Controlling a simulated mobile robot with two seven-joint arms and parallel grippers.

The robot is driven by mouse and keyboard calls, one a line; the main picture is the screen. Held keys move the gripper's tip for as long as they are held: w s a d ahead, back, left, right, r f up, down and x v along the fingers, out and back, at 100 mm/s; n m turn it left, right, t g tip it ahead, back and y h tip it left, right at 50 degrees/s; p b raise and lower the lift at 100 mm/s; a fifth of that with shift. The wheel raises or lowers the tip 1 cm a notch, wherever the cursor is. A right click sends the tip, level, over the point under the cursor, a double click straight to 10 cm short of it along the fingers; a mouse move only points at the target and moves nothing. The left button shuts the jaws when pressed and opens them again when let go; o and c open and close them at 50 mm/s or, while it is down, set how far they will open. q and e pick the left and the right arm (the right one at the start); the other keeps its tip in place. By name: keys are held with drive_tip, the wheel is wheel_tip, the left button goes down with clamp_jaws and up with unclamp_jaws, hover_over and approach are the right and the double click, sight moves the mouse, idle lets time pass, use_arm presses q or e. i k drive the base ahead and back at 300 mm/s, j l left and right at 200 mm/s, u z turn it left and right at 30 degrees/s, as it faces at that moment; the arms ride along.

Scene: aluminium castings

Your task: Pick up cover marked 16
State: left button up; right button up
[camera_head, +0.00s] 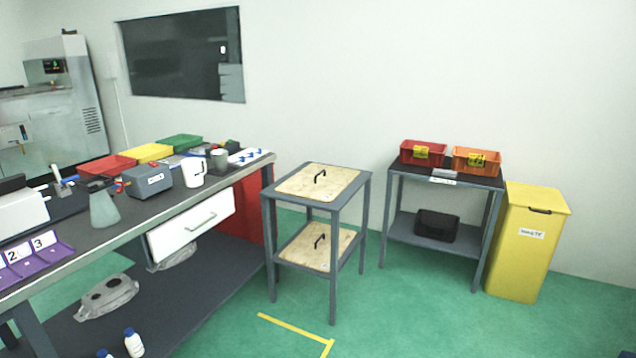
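I can read no mark 16 anywhere in the head view, so I cannot tell which thing is the cover. A grey metal casting (107,297) with dark round openings lies on the lower shelf of the long bench at the left. Another grey piece (176,258) lies further back on that shelf, partly hidden by the drawer. Two boards with black handles lie on the small stand, an upper board (303,183) and a lower board (338,246). No marks are readable on these.
The bench (155,214) carries coloured trays, a flask, a white mug and a purple rack (35,258) marked 2 and 3. A dark table (465,177) holds a red bin (422,154) and an orange bin (476,161). A yellow bin (520,255) stands beside it. The green floor in front is clear.

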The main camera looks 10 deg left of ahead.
sight(174, 160)
drive_tip(key=i+u, duration=0.25)
drive_tip(key=i, duration=0.9)
